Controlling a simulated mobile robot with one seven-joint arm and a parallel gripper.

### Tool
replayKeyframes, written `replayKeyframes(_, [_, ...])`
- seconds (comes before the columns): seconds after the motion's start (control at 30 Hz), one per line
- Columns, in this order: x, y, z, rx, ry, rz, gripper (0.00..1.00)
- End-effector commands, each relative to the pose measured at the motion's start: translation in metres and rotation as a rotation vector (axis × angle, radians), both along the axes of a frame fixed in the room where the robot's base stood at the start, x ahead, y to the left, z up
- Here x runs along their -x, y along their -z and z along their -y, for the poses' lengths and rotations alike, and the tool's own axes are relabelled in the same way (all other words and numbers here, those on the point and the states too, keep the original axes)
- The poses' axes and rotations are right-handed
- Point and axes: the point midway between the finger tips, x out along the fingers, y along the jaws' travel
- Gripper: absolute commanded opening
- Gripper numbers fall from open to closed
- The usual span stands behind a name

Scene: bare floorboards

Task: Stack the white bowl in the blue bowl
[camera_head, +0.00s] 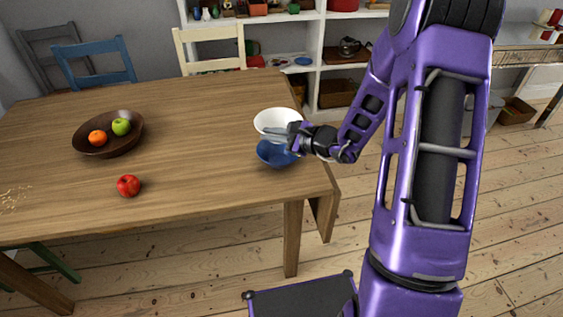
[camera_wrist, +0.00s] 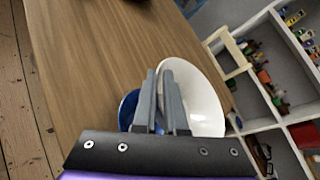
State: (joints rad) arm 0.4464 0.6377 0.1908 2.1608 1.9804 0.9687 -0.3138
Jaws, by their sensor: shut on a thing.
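The white bowl (camera_head: 277,118) is at the right end of the table, just beyond the blue bowl, and shows large in the wrist view (camera_wrist: 203,100). The blue bowl (camera_head: 275,156) stands on the table near its right front corner. In the wrist view the blue bowl (camera_wrist: 127,110) is partly hidden behind my fingers. My gripper (camera_head: 270,132) reaches in from the right, between the two bowls in the head view. In the wrist view my gripper (camera_wrist: 160,72) is shut on the near rim of the white bowl. I cannot tell whether the white bowl touches the table.
A dark brown bowl (camera_head: 78,144) with fruit is at the table's left, and a red apple (camera_head: 128,186) lies in front. The middle of the wooden table (camera_head: 200,115) is clear. Chairs stand behind it, and a white shelf (camera_head: 318,55) is at the back.

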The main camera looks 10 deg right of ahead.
Motion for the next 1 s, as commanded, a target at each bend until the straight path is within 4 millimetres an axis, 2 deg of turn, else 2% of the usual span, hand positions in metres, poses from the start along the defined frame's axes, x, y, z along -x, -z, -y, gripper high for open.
replayKeyframes(0.03, [0.0, 0.013, 0.0, -0.002, -0.001, -0.003, 0.0])
replayKeyframes(0.2, [0.0, 0.043, 0.0, -0.003, 0.0, -0.002, 0.0])
replayKeyframes(0.43, [0.0, 0.061, 0.0, -0.002, 0.001, 0.0, 0.0])
replayKeyframes(0.63, [0.0, 0.088, 0.0, -0.001, 0.0, 0.0, 0.0])
replayKeyframes(0.83, [0.0, 0.092, 0.001, 0.002, 0.002, -0.003, 0.0])
replayKeyframes(0.9, [0.001, 0.093, 0.001, 0.003, 0.003, -0.007, 0.18])
replayKeyframes(1.0, [0.001, 0.094, 0.002, 0.004, 0.005, -0.008, 0.36])
